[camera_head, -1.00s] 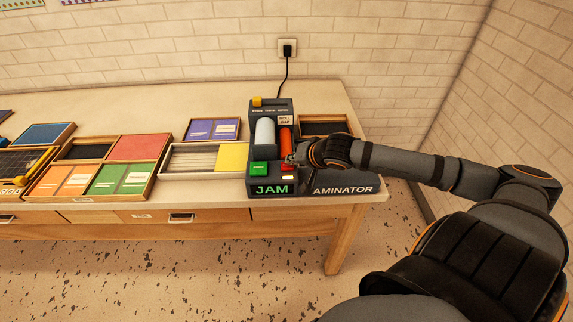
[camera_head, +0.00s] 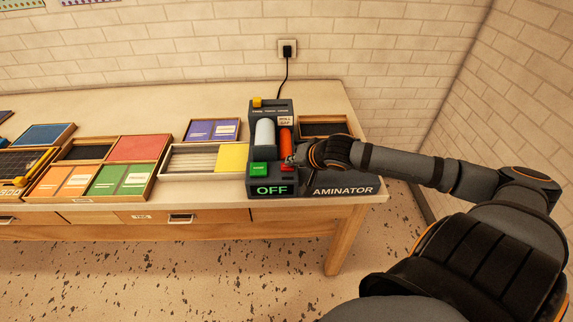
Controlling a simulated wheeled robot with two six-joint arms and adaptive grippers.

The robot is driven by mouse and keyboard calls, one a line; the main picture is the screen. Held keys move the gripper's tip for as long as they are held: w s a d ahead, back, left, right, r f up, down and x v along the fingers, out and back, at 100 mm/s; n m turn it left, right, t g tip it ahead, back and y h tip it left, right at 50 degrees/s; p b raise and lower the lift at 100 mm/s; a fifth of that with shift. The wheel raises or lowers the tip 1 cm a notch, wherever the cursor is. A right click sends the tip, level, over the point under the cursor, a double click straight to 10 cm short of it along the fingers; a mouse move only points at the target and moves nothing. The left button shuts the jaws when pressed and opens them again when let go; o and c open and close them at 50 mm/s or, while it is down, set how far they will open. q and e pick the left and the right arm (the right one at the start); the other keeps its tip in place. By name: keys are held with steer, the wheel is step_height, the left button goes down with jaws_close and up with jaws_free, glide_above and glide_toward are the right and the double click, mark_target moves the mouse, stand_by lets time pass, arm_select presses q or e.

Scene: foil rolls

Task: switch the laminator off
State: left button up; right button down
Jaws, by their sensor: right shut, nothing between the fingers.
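The laminator (camera_head: 350,187) is a dark grey machine at the right end of the table, its front lettering partly reading "AMINATOR". Its display (camera_head: 272,190) reads OFF in green letters. A green button (camera_head: 259,169) is above the display, and a red button (camera_head: 288,168) is to its right. A white roll (camera_head: 265,133) and an orange-red roll (camera_head: 286,139) stand behind them. My right gripper (camera_head: 294,160) is shut and empty, with its tips at the red button; whether they touch cannot be told. My left gripper is not in view.
Wooden trays with coloured sheets, such as the red one (camera_head: 139,148) and the yellow one (camera_head: 233,157), fill the table left of the laminator. A black cord runs up to a wall socket (camera_head: 287,49). A brick wall stands behind.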

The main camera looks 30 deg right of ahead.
steer(key=shift+s+f, duration=0.15)
steer(key=shift+f, duration=0.25)
steer(key=shift+r+p, duration=0.25)
steer(key=shift+p, duration=0.05)
steer(key=r+p, duration=0.6)
steer(key=p, duration=0.1)
steer(key=shift+w+r+p, duration=0.15)
steer(key=shift+w+p, duration=0.05)
steer(key=shift+p, duration=0.1)
stand_by(0.5)
